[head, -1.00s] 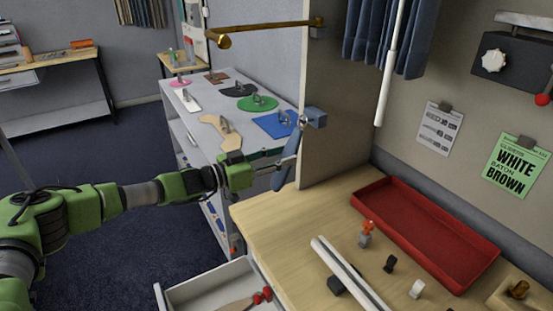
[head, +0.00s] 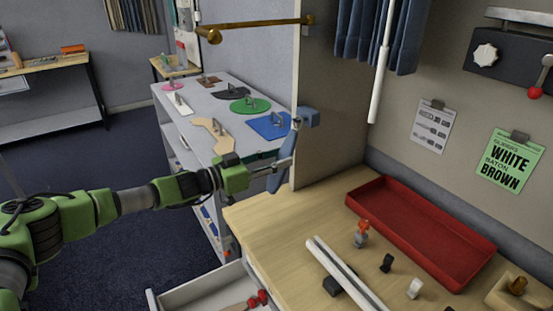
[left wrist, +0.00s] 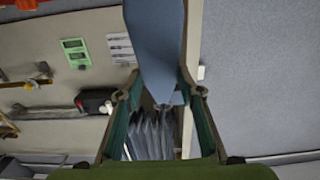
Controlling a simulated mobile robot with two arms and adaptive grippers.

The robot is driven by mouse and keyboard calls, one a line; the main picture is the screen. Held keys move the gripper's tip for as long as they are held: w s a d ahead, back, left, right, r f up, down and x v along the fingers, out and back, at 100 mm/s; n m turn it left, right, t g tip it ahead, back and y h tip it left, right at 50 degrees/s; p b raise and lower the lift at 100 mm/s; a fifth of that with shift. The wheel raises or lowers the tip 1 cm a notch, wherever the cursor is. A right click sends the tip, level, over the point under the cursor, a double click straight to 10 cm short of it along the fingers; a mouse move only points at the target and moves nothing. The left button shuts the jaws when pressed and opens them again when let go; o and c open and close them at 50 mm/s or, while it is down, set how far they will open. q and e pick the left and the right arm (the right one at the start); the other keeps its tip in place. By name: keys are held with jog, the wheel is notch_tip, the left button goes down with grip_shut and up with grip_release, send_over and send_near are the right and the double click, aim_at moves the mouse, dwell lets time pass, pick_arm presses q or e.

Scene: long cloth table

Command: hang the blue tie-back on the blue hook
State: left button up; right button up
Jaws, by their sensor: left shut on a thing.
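My left gripper (head: 272,169) is shut on the blue tie-back (head: 284,173), a flat band held steeply, its upper end leaning right. The blue hook (head: 310,117) is a blue block at the front edge of the upright panel. The tie-back's upper end overlaps the hook's left side in the head view; I cannot tell whether it is around the hook or only in front of it. In the left wrist view the tie-back (left wrist: 156,40) runs up from between the fingers (left wrist: 160,98). My right gripper is not in view.
The upright panel (head: 328,130) stands just right of the tie-back. A brass rod (head: 255,27) reaches left above. The wooden bench (head: 265,222) holds a red tray (head: 425,235), a white rail (head: 345,272) and small parts. A grey shelf unit (head: 205,122) with coloured plates stands behind.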

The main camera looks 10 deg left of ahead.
pick_arm(q)
jog(key=o, duration=1.2)
